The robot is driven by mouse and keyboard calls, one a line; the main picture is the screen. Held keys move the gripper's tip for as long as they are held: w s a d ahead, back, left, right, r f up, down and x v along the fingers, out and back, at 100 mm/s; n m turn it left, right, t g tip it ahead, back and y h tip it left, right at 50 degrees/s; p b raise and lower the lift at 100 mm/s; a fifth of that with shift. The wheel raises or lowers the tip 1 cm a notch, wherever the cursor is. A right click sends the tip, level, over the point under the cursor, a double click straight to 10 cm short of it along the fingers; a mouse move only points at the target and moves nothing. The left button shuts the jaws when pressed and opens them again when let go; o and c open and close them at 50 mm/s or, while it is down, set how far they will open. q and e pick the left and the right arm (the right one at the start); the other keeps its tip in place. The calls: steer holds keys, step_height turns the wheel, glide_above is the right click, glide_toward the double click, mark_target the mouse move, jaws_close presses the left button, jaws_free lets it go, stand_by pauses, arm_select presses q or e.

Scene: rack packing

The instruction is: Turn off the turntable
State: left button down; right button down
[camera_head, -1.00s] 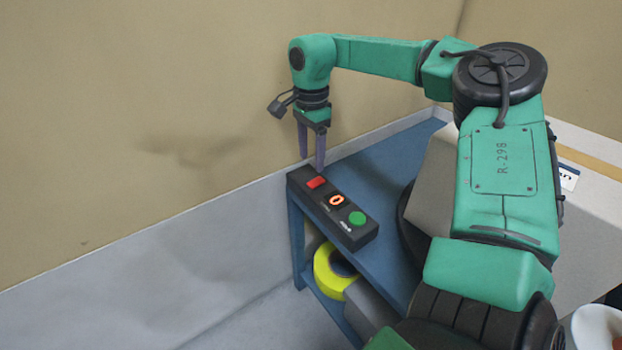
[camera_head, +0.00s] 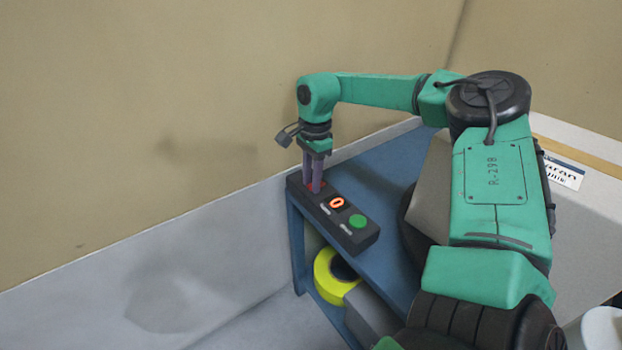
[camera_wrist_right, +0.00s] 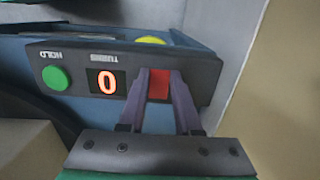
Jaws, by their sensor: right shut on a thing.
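A black control box (camera_head: 354,240) sits on the edge of the blue stand. It has a red button (camera_wrist_right: 159,86), a display (camera_head: 336,203) glowing orange with "0", and a green button (camera_head: 357,221). My right gripper (camera_head: 314,187) points down at the red button, which its fingers mostly cover in the head view. In the right wrist view the right gripper (camera_wrist_right: 160,73) has one finger on each side of the red button, shut on it. A dark round edge (camera_head: 406,208), perhaps the turntable, shows beneath a grey-brown box, mostly hidden by my arm. My left gripper is not in view.
The blue stand (camera_head: 372,172) stands against the wall. A yellow tape roll (camera_head: 330,278) lies on its lower shelf. A large pale carton (camera_head: 585,235) with a label is at the right. The floor at left is clear.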

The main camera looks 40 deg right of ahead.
steer(key=shift+d+y, duration=0.2)
steer(key=shift+y, duration=0.4)
steer(key=shift+d+y, duration=0.1)
steer(key=shift+y, duration=0.3)
steer(key=shift+r, duration=0.1)
steer(key=c, duration=0.6)
jaws_free()
arm_select(q)
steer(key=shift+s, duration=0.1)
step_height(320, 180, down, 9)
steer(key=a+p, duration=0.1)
steer(key=p, duration=0.2)
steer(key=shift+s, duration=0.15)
arm_select(e)
steer(key=v, duration=1.4)
steer(key=shift+s+d+r, duration=0.25)
steer(key=shift+d, duration=0.1)
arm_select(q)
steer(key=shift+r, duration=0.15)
